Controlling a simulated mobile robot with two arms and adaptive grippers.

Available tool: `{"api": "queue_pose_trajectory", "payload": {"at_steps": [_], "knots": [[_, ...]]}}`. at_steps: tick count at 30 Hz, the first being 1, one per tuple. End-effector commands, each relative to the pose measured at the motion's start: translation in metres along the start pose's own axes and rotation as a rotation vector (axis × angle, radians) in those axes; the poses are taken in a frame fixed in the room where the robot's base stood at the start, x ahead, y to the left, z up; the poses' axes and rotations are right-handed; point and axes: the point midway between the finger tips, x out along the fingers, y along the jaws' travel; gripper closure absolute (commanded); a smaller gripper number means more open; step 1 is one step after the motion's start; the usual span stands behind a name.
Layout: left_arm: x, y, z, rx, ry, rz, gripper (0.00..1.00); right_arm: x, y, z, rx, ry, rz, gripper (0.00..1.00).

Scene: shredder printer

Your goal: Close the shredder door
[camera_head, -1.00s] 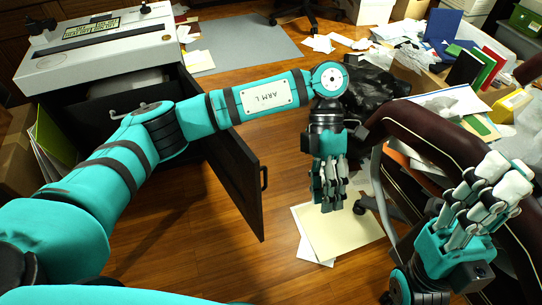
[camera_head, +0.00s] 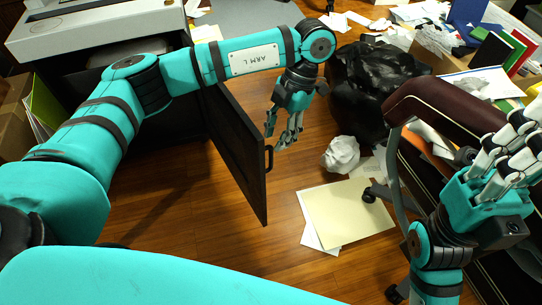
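The shredder (camera_head: 100,32) is a pale-topped cabinet at the upper left, partly hidden by my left arm. Its dark door (camera_head: 238,150) stands wide open, swung out toward me, with a black handle (camera_head: 268,158) on its right edge. My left gripper (camera_head: 284,142) hangs just right of the door near the handle. Its fingers are spread, point down and hold nothing that I can see; I cannot tell if they touch the handle. My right gripper (camera_head: 520,140) is at the right edge, fingers up and apart, with nothing seen in it.
A dark red chair (camera_head: 440,110) stands on the right. A black bag (camera_head: 368,85) and crumpled paper (camera_head: 341,154) lie beyond my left gripper. Flat papers (camera_head: 350,220) lie on the wooden floor. The floor left of the door is clear.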

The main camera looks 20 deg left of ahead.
Motion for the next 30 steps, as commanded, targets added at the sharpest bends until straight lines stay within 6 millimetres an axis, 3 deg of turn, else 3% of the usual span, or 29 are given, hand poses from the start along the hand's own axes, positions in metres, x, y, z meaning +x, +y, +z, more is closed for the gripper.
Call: {"api": "queue_pose_trajectory", "payload": {"at_steps": [3, 9, 21, 30], "knots": [[0.027, 0.0, 0.001, 0.0, 0.001, -0.002, 0.66, 0.001, -0.001, 0.0, -0.004, 0.029, -0.011, 1.0], [0.051, 0.0, 0.001, -0.001, 0.0, -0.001, 0.66, 0.007, -0.001, 0.0, -0.007, 0.056, -0.023, 1.0], [0.057, 0.0, 0.0, 0.0, -0.001, -0.001, 0.66, 0.011, -0.002, -0.001, -0.009, 0.064, -0.027, 1.0], [0.057, 0.0, 0.0, 0.0, -0.001, -0.001, 1.0, 0.011, -0.002, -0.001, -0.008, 0.064, -0.027, 1.0]]}}
